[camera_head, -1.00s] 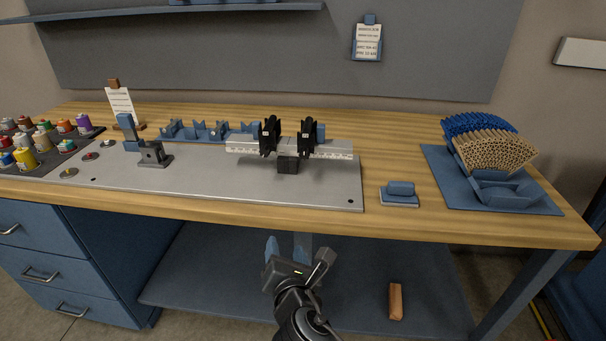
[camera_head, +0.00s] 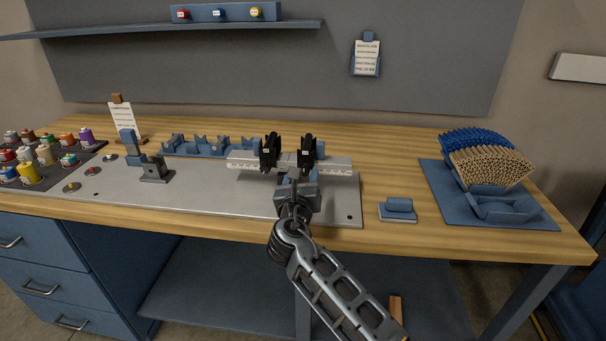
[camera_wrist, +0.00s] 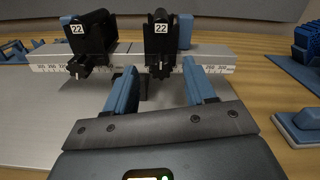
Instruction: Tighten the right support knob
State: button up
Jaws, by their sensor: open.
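Two black supports stand side by side on a silver ruled rail (camera_head: 338,164) over the grey plate. The right support (camera_head: 306,151) and the left support (camera_head: 269,152) each carry a "22" label in the wrist view, where the right support (camera_wrist: 160,42) is near the middle and the left support (camera_wrist: 92,45) is further left. Dark knob-like parts show low on each support's front; their tightness cannot be told. My gripper (camera_wrist: 160,78) is open and empty. Its blue fingers point at the rail, just in front of and below the right support, with no clear contact.
The grey plate (camera_head: 220,196) lies under the rail. A blue block on a pad (camera_head: 398,209) lies to the right, before a blue mat (camera_head: 440,187) with bristle-like bundles. Blue notched holders (camera_head: 210,146) stand behind the plate, and paint pots crowd the far left.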

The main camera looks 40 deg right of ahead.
jog(key=shift+w+d, duration=0.4)
jog(key=shift+d, duration=0.05)
grip_shut()
dwell(0.3)
